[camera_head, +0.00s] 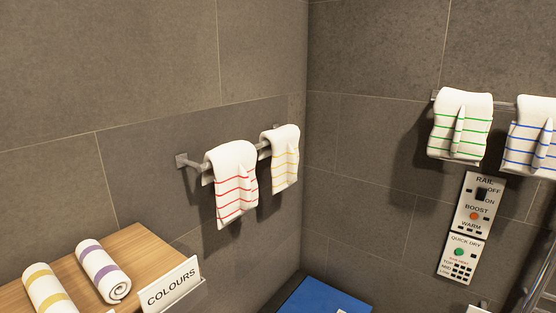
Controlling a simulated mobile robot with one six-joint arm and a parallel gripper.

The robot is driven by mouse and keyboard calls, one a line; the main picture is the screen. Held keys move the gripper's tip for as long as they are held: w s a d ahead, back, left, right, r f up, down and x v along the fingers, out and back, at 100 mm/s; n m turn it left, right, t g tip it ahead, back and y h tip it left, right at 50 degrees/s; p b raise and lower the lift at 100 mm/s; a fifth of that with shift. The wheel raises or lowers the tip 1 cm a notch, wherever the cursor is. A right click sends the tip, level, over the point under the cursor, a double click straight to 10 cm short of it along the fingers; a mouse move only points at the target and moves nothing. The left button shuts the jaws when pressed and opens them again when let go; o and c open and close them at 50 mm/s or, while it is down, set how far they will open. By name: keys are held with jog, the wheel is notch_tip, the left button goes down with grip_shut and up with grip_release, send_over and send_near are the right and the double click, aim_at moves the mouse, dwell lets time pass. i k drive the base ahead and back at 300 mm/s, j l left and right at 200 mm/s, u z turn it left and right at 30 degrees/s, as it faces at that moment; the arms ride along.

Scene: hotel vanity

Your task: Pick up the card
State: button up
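A white card (171,287) printed "COLOURS" stands tilted at the front right corner of a wooden shelf (140,245), at the lower left. It seems to sit in a clear or grey holder along its lower edge. A small white piece (341,311) shows on a blue surface (318,297) at the bottom edge. It is cut off, so I cannot tell whether it is a card. My gripper is not in view.
Rolled towels with yellow (49,289) and purple (103,270) stripes lie on the shelf. Striped towels in red (235,182), yellow (284,158), green (460,125) and blue (534,135) hang on wall rails. A control panel (470,228) is at right.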

aim_at(155, 298)
jog(key=u, duration=1.35)
